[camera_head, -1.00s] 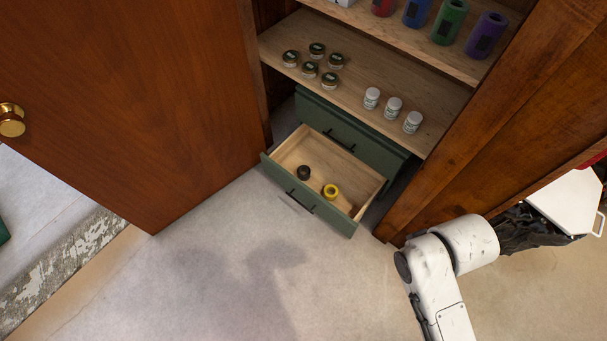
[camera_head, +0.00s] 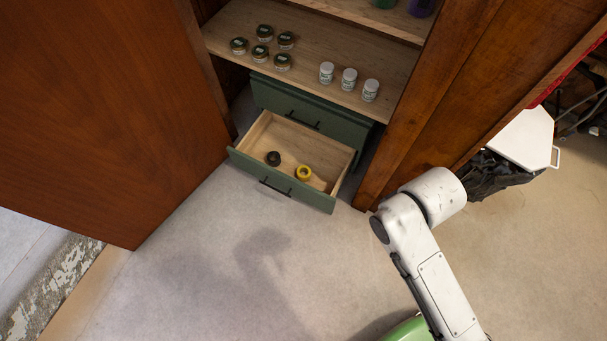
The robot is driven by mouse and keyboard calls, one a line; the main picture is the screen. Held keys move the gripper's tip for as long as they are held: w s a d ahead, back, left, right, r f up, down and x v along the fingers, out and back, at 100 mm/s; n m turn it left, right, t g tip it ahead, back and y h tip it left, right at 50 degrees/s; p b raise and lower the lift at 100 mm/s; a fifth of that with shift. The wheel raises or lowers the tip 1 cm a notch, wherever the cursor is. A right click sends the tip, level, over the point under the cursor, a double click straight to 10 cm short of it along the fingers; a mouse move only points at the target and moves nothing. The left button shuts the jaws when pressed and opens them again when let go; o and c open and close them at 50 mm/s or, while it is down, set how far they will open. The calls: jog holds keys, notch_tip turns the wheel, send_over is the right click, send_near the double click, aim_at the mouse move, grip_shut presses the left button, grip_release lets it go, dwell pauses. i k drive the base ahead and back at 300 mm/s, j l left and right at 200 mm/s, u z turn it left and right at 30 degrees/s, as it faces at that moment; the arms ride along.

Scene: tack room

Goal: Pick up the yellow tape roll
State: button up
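The yellow tape roll (camera_head: 304,173) lies in the open lower drawer (camera_head: 325,203), toward its front and right of the middle. A dark roll (camera_head: 273,158) lies to its left in the same drawer, apart from it. My white arm shows at the lower right, to the right of the drawer and apart from it. My gripper is out of view.
A closed green drawer (camera_head: 343,126) sits behind the open one. The shelf above (camera_head: 300,48) holds dark-lidded jars (camera_head: 264,33) and white bottles (camera_head: 349,79). A wooden door (camera_head: 95,120) stands at the left, a wooden panel (camera_head: 440,100) at the right. The grey floor (camera_head: 200,250) in front is clear.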

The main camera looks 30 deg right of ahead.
aim_at(302, 178)
jog(key=i+l+u, duration=0.35)
jog(key=i, duration=0.35)
jog(key=i+l+u, duration=0.4)
jog(key=i+l, duration=0.2)
